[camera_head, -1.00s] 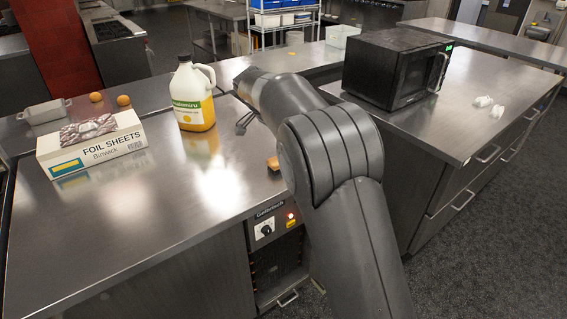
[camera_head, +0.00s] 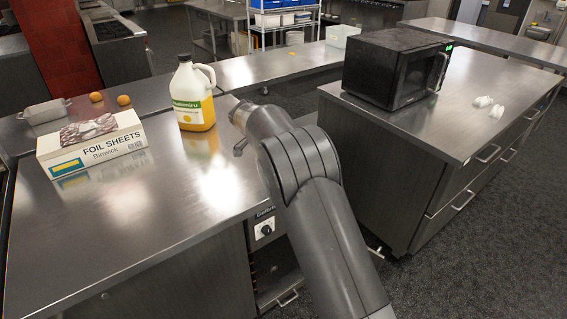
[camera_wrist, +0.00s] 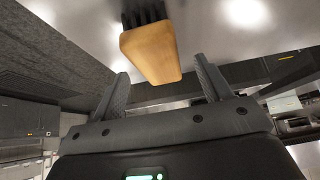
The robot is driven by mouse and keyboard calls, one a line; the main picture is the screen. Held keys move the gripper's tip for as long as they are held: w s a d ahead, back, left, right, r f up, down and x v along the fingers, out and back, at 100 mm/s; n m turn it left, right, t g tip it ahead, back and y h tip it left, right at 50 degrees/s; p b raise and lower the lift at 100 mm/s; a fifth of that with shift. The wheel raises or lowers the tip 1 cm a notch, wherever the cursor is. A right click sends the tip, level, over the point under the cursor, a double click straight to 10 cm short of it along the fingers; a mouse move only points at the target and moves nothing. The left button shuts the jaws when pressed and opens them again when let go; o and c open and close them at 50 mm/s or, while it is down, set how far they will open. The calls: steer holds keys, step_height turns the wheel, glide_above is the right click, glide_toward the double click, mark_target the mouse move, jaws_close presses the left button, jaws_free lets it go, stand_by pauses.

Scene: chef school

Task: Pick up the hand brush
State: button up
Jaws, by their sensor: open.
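The hand brush (camera_wrist: 150,54) shows in the wrist view at the top centre, with a tan wooden block and dark bristles against the steel counter. My gripper (camera_wrist: 160,82) is open, with its two fingers spread to the left and right of the brush's near end. The fingertips are close to that end, but I cannot tell whether they touch it.
On the steel counter (camera_head: 130,210) stand a foil sheets box (camera_head: 92,147) and a jug (camera_head: 193,95) of yellow liquid. Two round orange-brown items (camera_head: 110,98) and a grey container (camera_head: 45,111) lie behind. A microwave (camera_head: 395,68) stands on the right counter, across a gap.

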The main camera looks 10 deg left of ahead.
steer(key=x, duration=0.3)
steer(key=shift+d+f, duration=0.15)
steer(key=shift+f, duration=0.05)
steer(key=c, duration=1.2)
steer(key=shift+r, duration=0.15)
step_height(320, 180, up, 4)
steer(key=shift+f, duration=0.1)
steer(key=d+r, duration=0.2)
steer(key=d, duration=0.1)
steer(key=s+d+r, duration=0.1)
steer(key=d+r, duration=0.1)
steer(key=d, duration=0.2)
steer(key=s+d+r, duration=0.1)
steer(key=d+r, duration=0.2)
steer(key=d, duration=0.1)
steer(key=shift+d, duration=0.25)
